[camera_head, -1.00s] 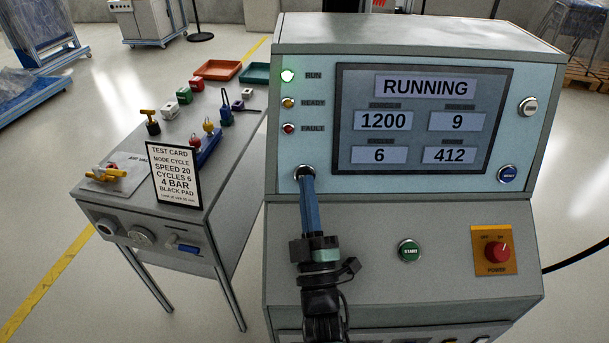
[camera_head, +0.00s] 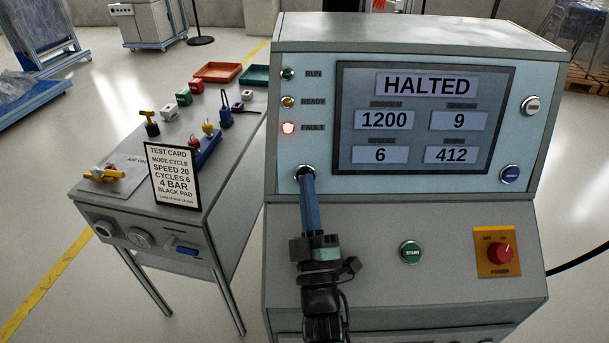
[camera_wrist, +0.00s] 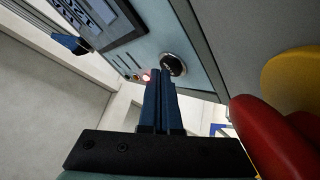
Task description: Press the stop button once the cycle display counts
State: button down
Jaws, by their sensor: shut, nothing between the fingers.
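The panel display (camera_head: 426,85) reads HALTED, with 1200, 9, 6 and 412 below. The red FAULT lamp (camera_head: 288,128) is lit; the RUN lamp (camera_head: 288,74) and READY lamp (camera_head: 288,102) look unlit. My gripper (camera_head: 306,178) is shut and empty, its blue fingertips at a round chrome-rimmed button (camera_head: 303,169) left below the display. The fingers cover most of that button in the head view, so its label is hidden. In the wrist view the button (camera_wrist: 173,64) lies just beyond the fingertips (camera_wrist: 159,76); I cannot tell whether they touch.
A blue button (camera_head: 510,174) is right of the display. A side table with a test card (camera_head: 173,176) stands left.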

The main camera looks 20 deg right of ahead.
jog(key=shift+s+a, duration=0.1)
jog(key=shift+s, duration=0.1)
jog(key=s+a+r+p, duration=0.1)
jog(key=s+a+p, duration=0.1)
jog(key=s, duration=0.3)
jog(key=shift+s+r+p, duration=0.2)
jog(key=shift+r+p, duration=0.1)
jog(key=shift+p, duration=0.35)
